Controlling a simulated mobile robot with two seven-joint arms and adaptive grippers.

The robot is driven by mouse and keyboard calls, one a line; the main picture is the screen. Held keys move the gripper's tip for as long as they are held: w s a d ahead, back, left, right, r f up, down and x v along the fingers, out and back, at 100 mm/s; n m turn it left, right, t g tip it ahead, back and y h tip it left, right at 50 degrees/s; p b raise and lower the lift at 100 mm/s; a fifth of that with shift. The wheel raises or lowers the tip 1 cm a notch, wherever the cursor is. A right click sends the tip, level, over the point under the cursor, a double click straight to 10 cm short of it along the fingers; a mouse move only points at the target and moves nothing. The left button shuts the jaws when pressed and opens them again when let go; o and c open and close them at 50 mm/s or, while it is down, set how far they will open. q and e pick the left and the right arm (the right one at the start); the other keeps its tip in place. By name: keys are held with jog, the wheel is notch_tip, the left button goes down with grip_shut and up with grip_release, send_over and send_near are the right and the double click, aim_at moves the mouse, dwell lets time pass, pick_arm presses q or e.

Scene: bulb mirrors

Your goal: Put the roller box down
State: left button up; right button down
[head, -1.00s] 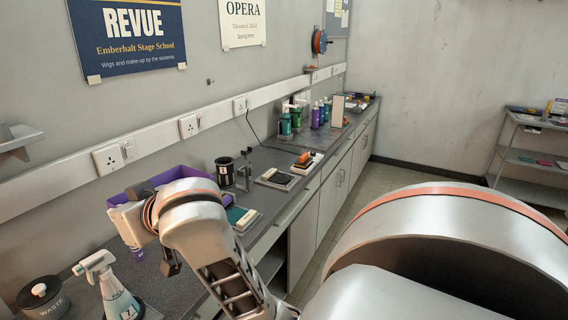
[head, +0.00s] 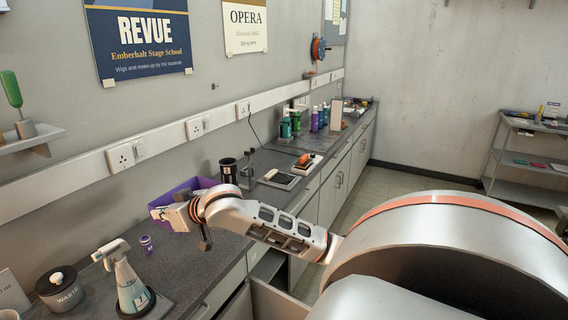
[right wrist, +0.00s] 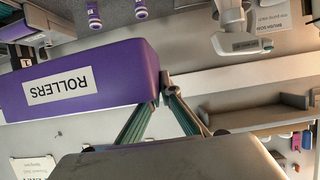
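The roller box is a purple open bin (head: 190,189) on the left part of the counter, partly hidden behind my right gripper. In the right wrist view the purple box (right wrist: 120,62) appears upside down, with a white label reading ROLLERS. My right gripper (head: 168,214) is at the box's near side. In the wrist view its fingertips (right wrist: 162,92) close in at the corner of the box, apparently pinching its wall. I cannot tell whether the box's bottom touches the counter (head: 190,262). My left gripper is not in view.
A spray bottle (head: 130,288), a waste pot (head: 60,291) and a small purple-banded container (head: 147,244) stand at the near left. Bare counter lies before the box.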

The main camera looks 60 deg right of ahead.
jog(key=shift+w+d, duration=0.1)
jog(key=shift+d, duration=0.2)
notch_tip(320, 180, down, 20)
dwell(0.5)
jog(key=shift+f, duration=0.15)
jog(key=c, duration=2.5)
grip_release()
jog(key=shift+o, duration=1.1)
